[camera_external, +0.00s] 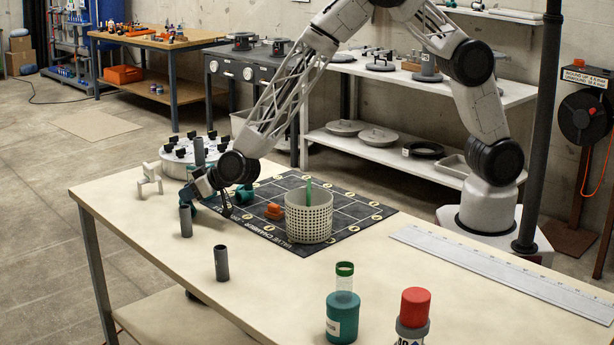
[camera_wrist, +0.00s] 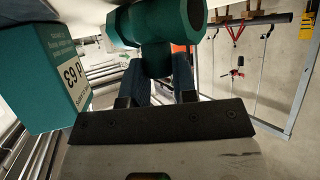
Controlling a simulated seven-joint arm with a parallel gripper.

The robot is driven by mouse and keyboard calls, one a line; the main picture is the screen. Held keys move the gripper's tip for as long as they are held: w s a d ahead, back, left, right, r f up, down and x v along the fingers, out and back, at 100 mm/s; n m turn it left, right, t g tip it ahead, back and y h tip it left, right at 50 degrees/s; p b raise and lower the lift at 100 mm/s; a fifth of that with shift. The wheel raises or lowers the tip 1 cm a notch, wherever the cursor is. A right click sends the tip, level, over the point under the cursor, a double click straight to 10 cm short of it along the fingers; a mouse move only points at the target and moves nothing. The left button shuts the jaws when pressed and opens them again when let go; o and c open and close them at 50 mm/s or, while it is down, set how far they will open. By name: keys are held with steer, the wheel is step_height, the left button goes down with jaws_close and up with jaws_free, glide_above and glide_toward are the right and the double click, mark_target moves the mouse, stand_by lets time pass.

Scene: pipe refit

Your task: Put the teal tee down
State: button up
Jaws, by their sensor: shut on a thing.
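The teal tee (camera_wrist: 157,24) fills the top middle of the wrist view, with one round opening facing right and its stem pointing down between the fingers. My gripper (camera_wrist: 158,88) is shut on that stem. In the external view my gripper (camera_external: 200,190) is low over the left end of the table, and a little teal (camera_external: 188,195) shows beside its fingers. The arm and fingers hide most of the tee there. I cannot tell whether the tee touches the table or a pipe.
Upright grey pipes stand near the gripper (camera_external: 185,221) and nearer the camera (camera_external: 221,263). A round tray (camera_external: 177,157) with black-handled parts is behind. A white perforated basket (camera_external: 309,222) and an orange part (camera_external: 273,211) sit on the black grid mat (camera_external: 355,211).

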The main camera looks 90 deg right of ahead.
steer(key=shift+f, duration=0.1)
steer(key=o, duration=0.9)
steer(key=shift+o, duration=0.2)
steer(key=shift+r, duration=0.2)
steer(key=shift+v, duration=0.85)
steer(key=v, duration=1)
steer(key=shift+s, duration=0.1)
